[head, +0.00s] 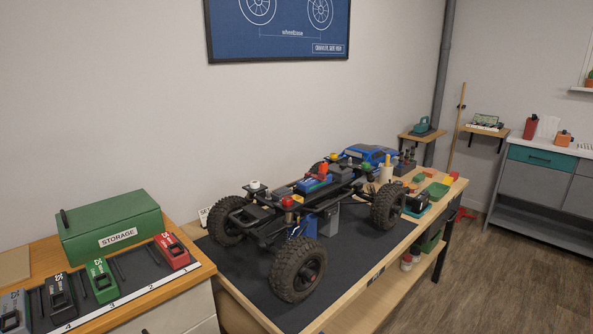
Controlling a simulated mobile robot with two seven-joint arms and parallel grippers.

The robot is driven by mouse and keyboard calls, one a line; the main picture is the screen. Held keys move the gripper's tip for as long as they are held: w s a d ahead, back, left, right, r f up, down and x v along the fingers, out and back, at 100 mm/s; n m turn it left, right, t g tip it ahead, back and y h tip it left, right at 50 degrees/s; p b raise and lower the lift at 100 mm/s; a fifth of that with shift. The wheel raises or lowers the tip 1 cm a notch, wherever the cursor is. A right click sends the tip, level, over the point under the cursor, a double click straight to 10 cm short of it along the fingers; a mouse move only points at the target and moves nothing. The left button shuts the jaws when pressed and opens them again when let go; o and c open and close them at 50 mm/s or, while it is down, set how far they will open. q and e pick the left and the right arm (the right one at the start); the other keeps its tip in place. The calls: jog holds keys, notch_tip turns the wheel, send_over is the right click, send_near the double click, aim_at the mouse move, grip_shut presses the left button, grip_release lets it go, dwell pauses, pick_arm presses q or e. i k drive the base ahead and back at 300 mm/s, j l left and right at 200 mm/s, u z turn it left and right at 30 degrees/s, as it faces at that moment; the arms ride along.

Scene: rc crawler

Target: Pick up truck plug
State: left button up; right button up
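The RC crawler truck (270,225) stands without its body shell on a dark mat on the workbench, its large black tyres on the mat. A blue and dark block (313,184) sits on top of its chassis, with a small red part (320,169) above it. I cannot tell which small part is the truck plug; it is too small or hidden at this distance. Neither of my grippers shows in the head view.
A wooden cabinet at left holds a green STORAGE box (108,228) and red (172,250), green (101,280) and black (60,296) units in numbered slots. A blue truck body (370,153) and small coloured trays (437,190) crowd the bench's far end.

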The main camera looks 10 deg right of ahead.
aim_at(324, 167)
jog(key=l+u, duration=0.1)
jog(key=u, duration=2.65)
jog(key=k+l+u, duration=0.1)
jog(key=k+l, duration=0.4)
jog(key=l, duration=0.15)
jog(key=k+l, duration=0.85)
jog(key=l, duration=0.15)
jog(key=k+l, duration=0.8)
jog(key=l, duration=0.2)
jog(key=k+l, duration=0.85)
jog(key=l, duration=0.15)
